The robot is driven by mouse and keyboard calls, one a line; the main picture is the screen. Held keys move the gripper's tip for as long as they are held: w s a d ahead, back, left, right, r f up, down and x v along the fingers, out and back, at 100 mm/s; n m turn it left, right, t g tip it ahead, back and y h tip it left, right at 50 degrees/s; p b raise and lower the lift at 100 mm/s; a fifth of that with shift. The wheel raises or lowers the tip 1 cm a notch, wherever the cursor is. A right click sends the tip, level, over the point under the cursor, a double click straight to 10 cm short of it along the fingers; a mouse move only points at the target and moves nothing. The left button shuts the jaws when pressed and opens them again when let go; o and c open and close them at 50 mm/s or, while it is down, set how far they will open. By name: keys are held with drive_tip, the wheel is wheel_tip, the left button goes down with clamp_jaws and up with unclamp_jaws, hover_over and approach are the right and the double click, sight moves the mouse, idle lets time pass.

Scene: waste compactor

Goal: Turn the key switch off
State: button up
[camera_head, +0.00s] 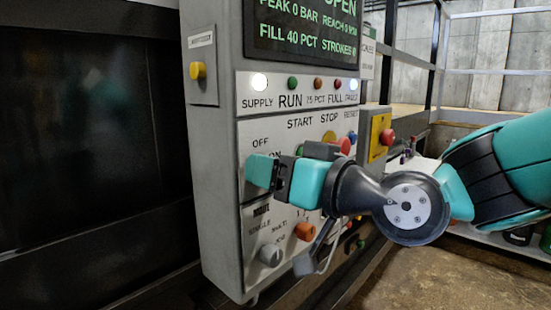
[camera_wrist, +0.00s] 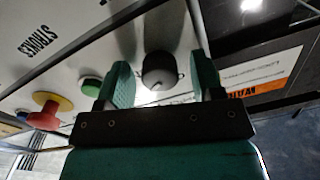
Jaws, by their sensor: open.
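The key switch (camera_wrist: 159,70) shows in the wrist view as a dark round knob on the grey panel. My gripper (camera_wrist: 163,80) is open, with one teal finger on each side of the knob; I cannot tell whether either finger touches it. In the head view my gripper (camera_head: 262,170) is at the panel just below the OFF label (camera_head: 260,142), over part of the ON label. It hides the key switch there, so the switch's setting cannot be read.
A green button (camera_wrist: 90,86) and a red button with a yellow collar (camera_wrist: 46,116) sit beside my gripper in the wrist view. The SUPPLY lamp (camera_head: 258,80) is lit white.

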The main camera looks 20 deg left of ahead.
drive_tip(key=shift+a, duration=0.1)
drive_tip(key=c, duration=0.9)
drive_tip(key=shift+f+b, duration=0.15)
drive_tip(key=shift+b, duration=0.45)
drive_tip(key=n+b, duration=0.2)
drive_tip(key=b, duration=0.1)
drive_tip(key=shift+f+b, duration=0.2)
drive_tip(key=shift+b, duration=0.1)
drive_tip(key=n+b, duration=0.2)
drive_tip(key=b, duration=0.2)
drive_tip(key=shift+f+n+b, duration=0.1)
drive_tip(key=shift+n+b, duration=0.25)
drive_tip(key=shift+n, duration=0.05)
drive_tip(key=n+b, duration=0.4)
drive_tip(key=b, duration=0.2)
drive_tip(key=n+b, duration=0.3)
drive_tip(key=shift+r, duration=0.45)
